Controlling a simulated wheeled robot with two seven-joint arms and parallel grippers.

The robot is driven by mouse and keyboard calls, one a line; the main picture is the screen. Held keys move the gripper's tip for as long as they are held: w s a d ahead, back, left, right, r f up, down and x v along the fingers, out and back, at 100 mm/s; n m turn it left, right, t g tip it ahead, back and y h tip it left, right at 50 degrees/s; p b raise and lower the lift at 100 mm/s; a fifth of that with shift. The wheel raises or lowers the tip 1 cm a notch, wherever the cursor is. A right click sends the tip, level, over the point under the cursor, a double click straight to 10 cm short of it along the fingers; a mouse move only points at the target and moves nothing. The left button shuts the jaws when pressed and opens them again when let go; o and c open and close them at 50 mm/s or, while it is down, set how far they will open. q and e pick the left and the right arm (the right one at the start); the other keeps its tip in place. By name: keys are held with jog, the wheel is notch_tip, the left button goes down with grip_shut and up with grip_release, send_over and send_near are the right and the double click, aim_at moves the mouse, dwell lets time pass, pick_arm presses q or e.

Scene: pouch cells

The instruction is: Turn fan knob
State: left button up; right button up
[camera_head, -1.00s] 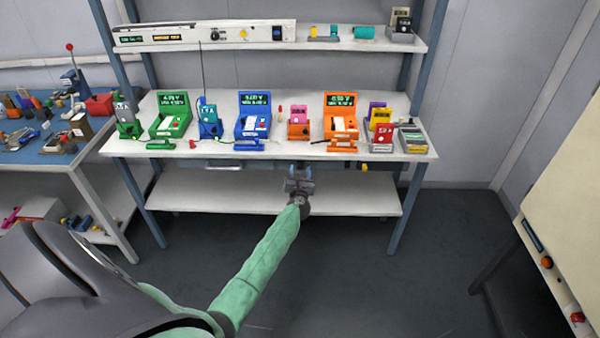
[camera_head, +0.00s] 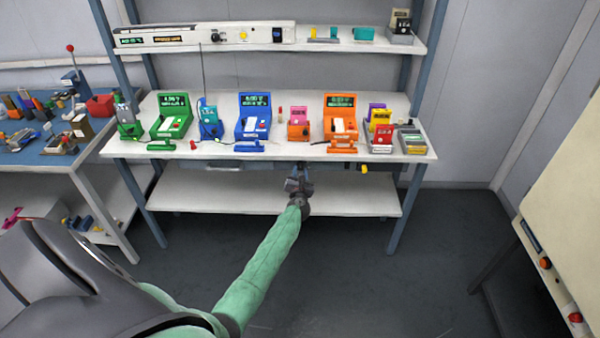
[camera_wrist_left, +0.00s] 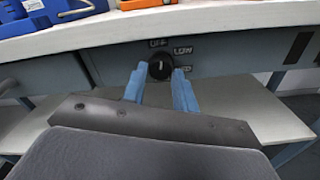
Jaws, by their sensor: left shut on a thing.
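The fan knob (camera_wrist_left: 160,67) is a round black knob with a light mark, on the grey-blue panel under the bench's front edge. Labels reading OFF and LOW sit above it; another label at right is partly covered by a finger. My left gripper (camera_wrist_left: 160,84) has its two blue fingers on either side of the knob and is shut on it. In the head view my left gripper (camera_head: 300,172) is at the panel below the bench edge, and hides the knob there. My right gripper is not in view.
The white bench top (camera_head: 310,154) just above the gripper carries several coloured testers, such as a blue one (camera_head: 254,122) and an orange one (camera_head: 340,119). A lower shelf (camera_head: 350,200) lies below the panel. The floor at right is open.

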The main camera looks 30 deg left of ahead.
pick_arm(q)
jog(key=m+p, duration=0.4)
jog(key=m, duration=0.5)
jog(key=shift+r, duration=0.15)
jog(key=shift+m+p, duration=0.3)
jog(key=shift+m, duration=0.7)
jog(key=m+p, duration=0.1)
jog(key=m, duration=0.2)
jog(key=shift+m, duration=0.3)
jog(key=m+p, duration=0.1)
jog(key=m, duration=0.2)
jog(key=shift+m+p, duration=0.6)
jog(key=shift+m, duration=1.5)
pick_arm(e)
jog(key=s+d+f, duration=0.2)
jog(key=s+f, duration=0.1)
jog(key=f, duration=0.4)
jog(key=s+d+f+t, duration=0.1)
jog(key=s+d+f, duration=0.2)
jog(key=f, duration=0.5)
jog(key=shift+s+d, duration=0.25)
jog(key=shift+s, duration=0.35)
pick_arm(q)
jog(key=o, duration=1)
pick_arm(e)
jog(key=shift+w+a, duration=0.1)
